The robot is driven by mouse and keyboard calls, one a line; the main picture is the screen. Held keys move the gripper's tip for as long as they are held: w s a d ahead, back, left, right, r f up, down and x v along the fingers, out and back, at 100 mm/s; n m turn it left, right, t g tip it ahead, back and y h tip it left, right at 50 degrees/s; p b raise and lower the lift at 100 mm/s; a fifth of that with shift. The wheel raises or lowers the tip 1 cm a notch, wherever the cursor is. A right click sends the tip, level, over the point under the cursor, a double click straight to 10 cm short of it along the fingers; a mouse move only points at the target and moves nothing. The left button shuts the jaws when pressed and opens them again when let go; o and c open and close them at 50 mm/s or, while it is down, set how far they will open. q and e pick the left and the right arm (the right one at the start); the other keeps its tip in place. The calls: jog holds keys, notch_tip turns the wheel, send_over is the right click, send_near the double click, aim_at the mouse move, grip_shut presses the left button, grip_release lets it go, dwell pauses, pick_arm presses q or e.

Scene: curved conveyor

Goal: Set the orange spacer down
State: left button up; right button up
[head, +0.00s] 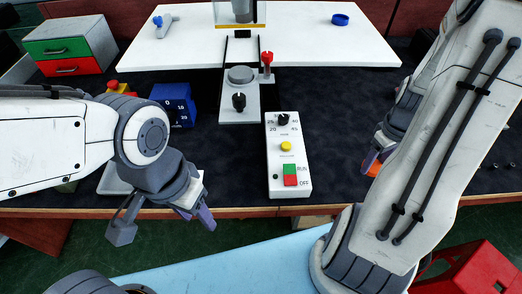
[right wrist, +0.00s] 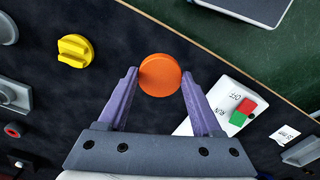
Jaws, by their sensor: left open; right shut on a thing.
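The orange spacer (right wrist: 160,76) is a round disc. In the right wrist view it sits between the two purple fingertips of my right gripper (right wrist: 160,80), which is shut on it. In the head view only a small orange part of the spacer (head: 371,167) shows, at the dark table's front right; my right arm hides much of that gripper. Whether the spacer touches the table is hard to tell. My left gripper (head: 163,224) is open and empty, at the table's front edge on the left.
A white control box (head: 276,158) with RUN and OFF buttons lies left of my right gripper. A yellow knobbed disc (right wrist: 75,51) lies on the dark mat. A blue block (head: 176,104), a drawer unit (head: 71,48) and a white board (head: 320,40) stand further back. Dark table between control box and right gripper is clear.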

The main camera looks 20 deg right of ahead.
jog(key=shift+s+d+f, duration=0.2)
jog(key=shift+f, duration=0.05)
jog(key=shift+w, duration=0.15)
send_over(330, 169)
notch_tip(330, 169, down, 7)
jog(key=shift+r, duration=0.15)
notch_tip(330, 169, down, 4)
jog(key=shift+f, duration=0.1)
pick_arm(q)
jog(key=shift+w+a, duration=0.2)
jog(key=shift+w, duration=0.15)
pick_arm(e)
jog(key=shift+f, duration=0.15)
jog(key=o, duration=1.3)
jog(key=shift+o, duration=0.2)
